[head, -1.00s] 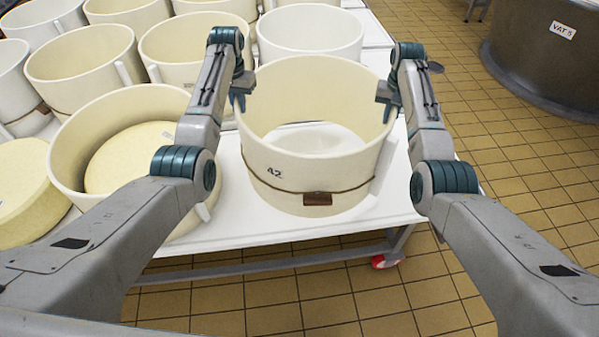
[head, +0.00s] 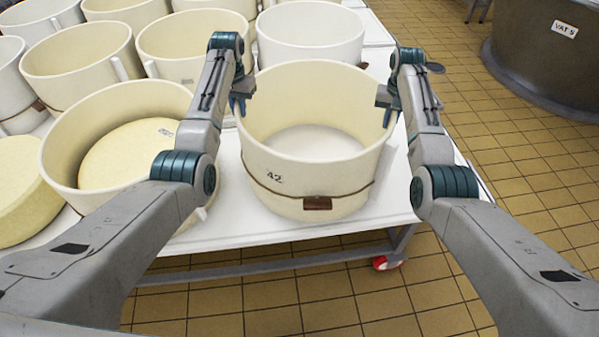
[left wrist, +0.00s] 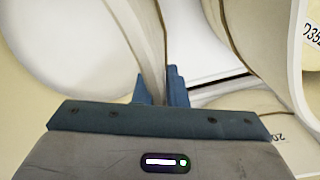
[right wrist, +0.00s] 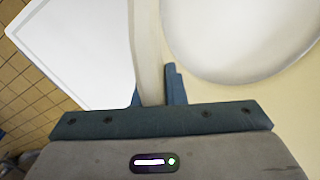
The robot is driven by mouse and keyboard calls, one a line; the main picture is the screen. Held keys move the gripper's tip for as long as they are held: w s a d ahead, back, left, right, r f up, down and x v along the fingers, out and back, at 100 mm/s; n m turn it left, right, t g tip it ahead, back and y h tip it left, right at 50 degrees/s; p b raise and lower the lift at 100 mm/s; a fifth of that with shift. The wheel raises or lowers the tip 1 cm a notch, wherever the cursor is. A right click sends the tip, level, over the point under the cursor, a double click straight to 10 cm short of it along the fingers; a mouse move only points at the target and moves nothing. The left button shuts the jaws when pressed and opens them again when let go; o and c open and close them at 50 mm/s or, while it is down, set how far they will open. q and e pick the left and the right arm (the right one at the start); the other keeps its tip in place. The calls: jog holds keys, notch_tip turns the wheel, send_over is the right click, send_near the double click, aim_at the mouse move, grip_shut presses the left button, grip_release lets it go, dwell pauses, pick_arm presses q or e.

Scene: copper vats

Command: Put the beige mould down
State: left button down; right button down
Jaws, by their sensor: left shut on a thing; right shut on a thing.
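The beige mould (head: 330,179) marked 42 is an open ring with a dark cord and a brown tag around its lower part. It is upright at the front right of the white table (head: 400,203), on it or very close above it. White table surface shows through its open bottom. My left gripper (head: 240,103) is shut on the left side of its rim. My right gripper (head: 387,107) is shut on the right side. The mould's wall (left wrist: 150,45) runs between the fingers in the left wrist view, and likewise in the right wrist view (right wrist: 146,50).
A beige mould with a cheese wheel (head: 130,155) inside stands close on the left. A white mould (head: 311,32) stands just behind, and several more moulds fill the table's back left. The table's front edge is close. A vat (head: 535,50) labelled VAT 5 stands at the far right.

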pick_arm(q)
jog(key=shift+a+f+b, duration=0.2)
jog(key=shift+f+b, duration=0.45)
jog(key=shift+f, duration=0.05)
pick_arm(e)
jog(key=shift+d+f, duration=0.2)
jog(key=shift+f, duration=0.45)
pick_arm(q)
jog(key=c, duration=1.5)
grip_release()
jog(key=shift+s+r, duration=0.1)
jog(key=shift+r, duration=0.1)
pick_arm(e)
jog(key=c, duration=1.5)
grip_release()
jog(key=shift+s+r, duration=0.1)
jog(key=shift+r, duration=0.05)
pick_arm(q)
jog(key=shift+o, duration=0.2)
jog(key=shift+d, duration=0.1)
pick_arm(e)
jog(key=shift+a, duration=0.1)
